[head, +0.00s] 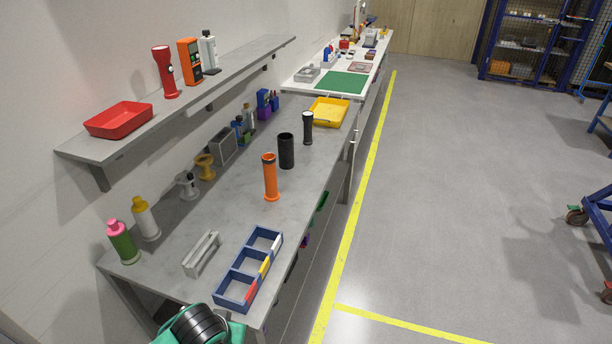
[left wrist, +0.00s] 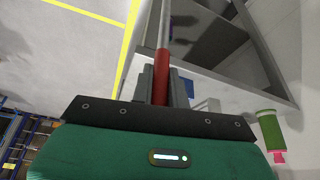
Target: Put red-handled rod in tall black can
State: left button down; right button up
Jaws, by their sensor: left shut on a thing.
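The tall black can (head: 286,151) stands upright on the grey bench in the head view, behind an orange cylinder. In the left wrist view my left gripper (left wrist: 161,88) is shut on the red handle of the rod (left wrist: 162,68). The rod's thin grey shaft extends away from the fingers toward the top of that view. The rod cannot be made out in the head view, where a green and black part of my arm shows at the bottom edge, near the bench's front end. My right gripper is not in view.
The orange cylinder (head: 271,178) stands close in front of the can, and a black flashlight (head: 308,128) stands behind it. A blue divided tray (head: 234,291) and a grey slotted block (head: 201,253) sit nearer. A shelf (head: 215,83) overhangs the left side.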

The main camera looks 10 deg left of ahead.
aim_at(286, 164)
jog(key=i+l, duration=0.25)
jog(key=i+l+u, duration=0.1)
jog(key=l, duration=0.4)
jog(key=i+l, duration=0.3)
jog(key=i+l+u, duration=0.1)
jog(key=i+l, duration=0.15)
jog(key=l, duration=0.25)
jog(key=i+l, duration=0.1)
jog(key=i, duration=0.5)
jog(key=i+l+u, duration=0.1)
jog(key=i, duration=0.5)
